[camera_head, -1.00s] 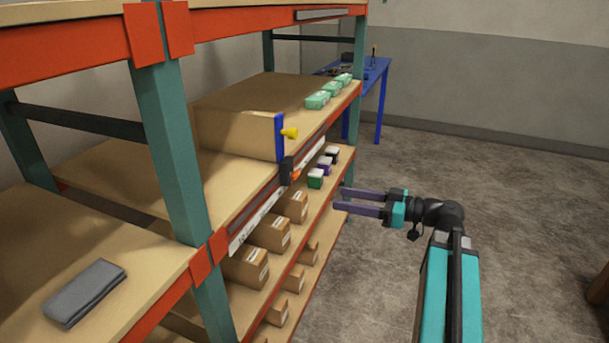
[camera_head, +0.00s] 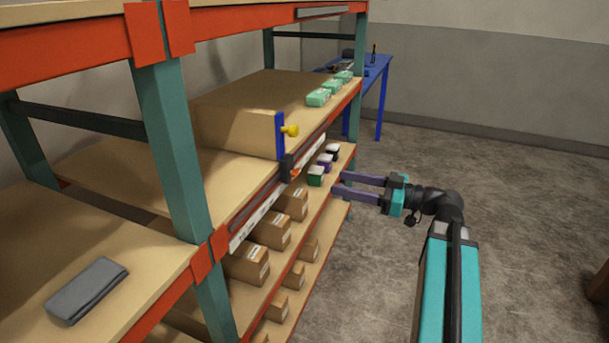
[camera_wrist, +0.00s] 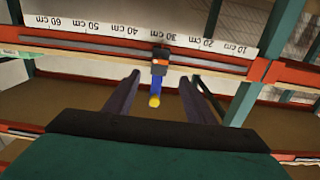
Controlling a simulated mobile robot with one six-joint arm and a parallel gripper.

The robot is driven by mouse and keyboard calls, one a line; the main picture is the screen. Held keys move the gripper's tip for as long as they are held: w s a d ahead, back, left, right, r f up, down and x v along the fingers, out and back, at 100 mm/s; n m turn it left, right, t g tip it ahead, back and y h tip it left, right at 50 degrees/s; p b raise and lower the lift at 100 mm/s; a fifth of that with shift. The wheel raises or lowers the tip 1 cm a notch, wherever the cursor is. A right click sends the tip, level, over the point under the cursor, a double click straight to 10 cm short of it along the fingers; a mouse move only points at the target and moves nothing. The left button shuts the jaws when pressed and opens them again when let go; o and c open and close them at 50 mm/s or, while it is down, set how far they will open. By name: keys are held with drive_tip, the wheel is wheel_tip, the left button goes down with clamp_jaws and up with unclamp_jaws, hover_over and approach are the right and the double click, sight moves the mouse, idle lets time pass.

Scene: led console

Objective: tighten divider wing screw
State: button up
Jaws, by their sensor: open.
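The yellow wing screw (camera_head: 290,131) sticks out from the front end of the blue divider edge (camera_head: 280,137) on the middle shelf. In the wrist view the yellow screw (camera_wrist: 154,101) shows between my finger lines, beyond the fingertips, with the blue divider edge (camera_wrist: 156,82) next to it. A black block with an orange mark (camera_head: 287,168) sits on the shelf's front rail just below the divider. My gripper (camera_head: 338,185) is open and empty, out in front of the shelf, lower than the screw and to its right. Its fingers point left toward the rack and touch nothing visible.
A ruled white strip (camera_wrist: 130,30) runs along the shelf front. Green boxes (camera_head: 318,97) stand on the middle shelf, cardboard boxes (camera_head: 246,263) on the shelf below. A grey folded cloth (camera_head: 87,290) lies at left. The floor (camera_head: 520,230) right of the rack is mostly clear.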

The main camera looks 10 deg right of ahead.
sight(298, 173)
drive_tip(key=p+x, duration=0.1)
drive_tip(key=x, duration=1)
drive_tip(key=shift+w+a, duration=0.15)
drive_tip(key=shift+a, duration=0.1)
